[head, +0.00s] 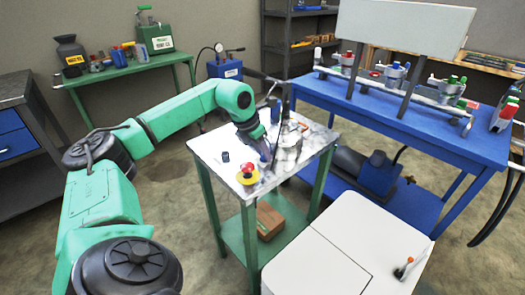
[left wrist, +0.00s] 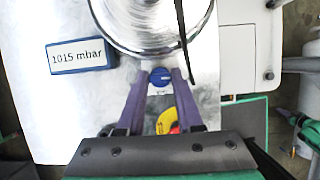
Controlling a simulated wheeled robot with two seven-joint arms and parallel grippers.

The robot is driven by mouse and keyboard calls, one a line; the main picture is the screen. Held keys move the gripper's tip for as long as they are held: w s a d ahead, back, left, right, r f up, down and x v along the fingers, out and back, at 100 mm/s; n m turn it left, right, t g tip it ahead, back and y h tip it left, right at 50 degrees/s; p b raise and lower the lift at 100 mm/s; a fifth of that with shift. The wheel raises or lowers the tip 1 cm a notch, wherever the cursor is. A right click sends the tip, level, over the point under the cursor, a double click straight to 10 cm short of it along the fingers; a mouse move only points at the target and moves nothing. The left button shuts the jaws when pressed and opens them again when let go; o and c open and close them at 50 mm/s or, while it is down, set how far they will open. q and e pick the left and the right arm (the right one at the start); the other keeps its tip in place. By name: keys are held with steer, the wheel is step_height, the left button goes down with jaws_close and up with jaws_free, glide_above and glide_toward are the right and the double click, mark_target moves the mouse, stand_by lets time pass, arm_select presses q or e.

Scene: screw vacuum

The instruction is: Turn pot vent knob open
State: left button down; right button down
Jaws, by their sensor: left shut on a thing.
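The metal pot (head: 288,150) stands on the small green-legged table (head: 215,148). In the left wrist view the pot (left wrist: 140,22) is at the top, with a small blue vent knob (left wrist: 160,77) at its near side. My left gripper (left wrist: 161,80) has its two purple fingers on either side of the blue knob, shut on it. In the head view my left gripper (head: 268,155) is beside the pot and hides the knob. My right gripper is not in view.
A red emergency button on a yellow base (head: 247,174) stands near the table's front corner. A display reading 1015 mbar (left wrist: 82,57) lies left of the pot in the wrist view. A blue workbench (head: 400,119) stands to the right.

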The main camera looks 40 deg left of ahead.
arm_select(q)
steer(key=c, duration=0.6)
jaws_free()
steer(key=shift+o, duration=0.2)
steer(key=p+v, duration=0.1)
steer(key=v, duration=1.3)
steer(key=shift+s+r, duration=0.2)
steer(key=shift+r, duration=0.05)
